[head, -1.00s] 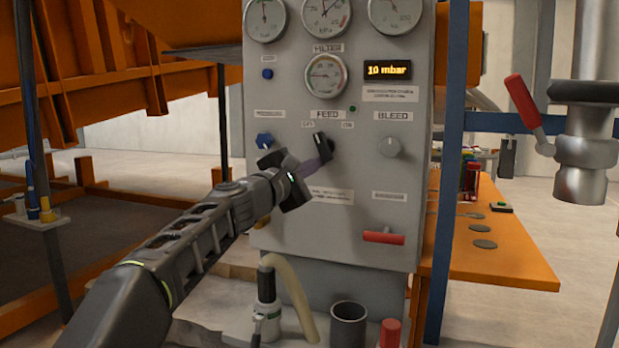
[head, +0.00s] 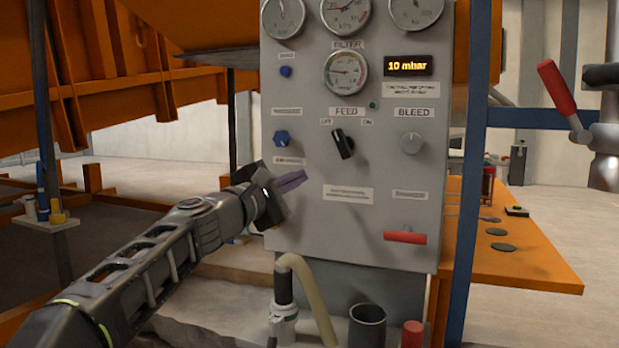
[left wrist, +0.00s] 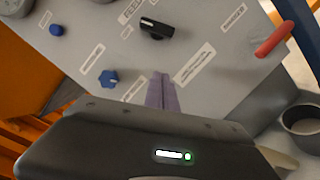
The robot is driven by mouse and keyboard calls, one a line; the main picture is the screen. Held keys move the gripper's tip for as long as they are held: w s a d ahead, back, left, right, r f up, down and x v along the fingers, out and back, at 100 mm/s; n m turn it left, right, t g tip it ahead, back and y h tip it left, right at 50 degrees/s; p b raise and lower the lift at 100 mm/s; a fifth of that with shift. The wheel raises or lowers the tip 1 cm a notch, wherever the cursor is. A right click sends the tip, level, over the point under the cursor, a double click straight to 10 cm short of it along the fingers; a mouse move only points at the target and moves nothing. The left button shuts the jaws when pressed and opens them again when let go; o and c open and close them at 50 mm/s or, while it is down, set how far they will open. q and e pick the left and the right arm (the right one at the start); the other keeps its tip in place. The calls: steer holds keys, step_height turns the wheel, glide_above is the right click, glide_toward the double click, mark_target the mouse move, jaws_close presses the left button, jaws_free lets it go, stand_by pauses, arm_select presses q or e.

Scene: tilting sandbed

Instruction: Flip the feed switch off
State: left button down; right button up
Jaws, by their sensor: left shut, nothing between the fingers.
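The feed switch (head: 343,144) is a black knob on the grey panel (head: 300,215), under the FEED label, with OFF marked at its upper left and ON at its upper right. Its upper end leans left, toward OFF. It also shows in the left wrist view (left wrist: 155,28). My left gripper (head: 303,176) is shut and empty, its purple fingers left of and below the switch and apart from it. In the left wrist view the shut fingers (left wrist: 162,92) point up toward the panel, below the switch. My right gripper is not in view.
A blue knob (head: 282,139) is left of the switch and a grey bleed knob (head: 411,143) right. A red handle (head: 405,237) sticks out lower right. A display (head: 408,66) reads 10 mbar. A hose (head: 310,290) and a dark cup (head: 367,325) stand below.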

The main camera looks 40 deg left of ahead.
arm_select(q)
steer(key=shift+s+d+f, duration=0.1)
steer(key=shift+s+f, duration=0.05)
steer(key=shift+s, duration=1.1)
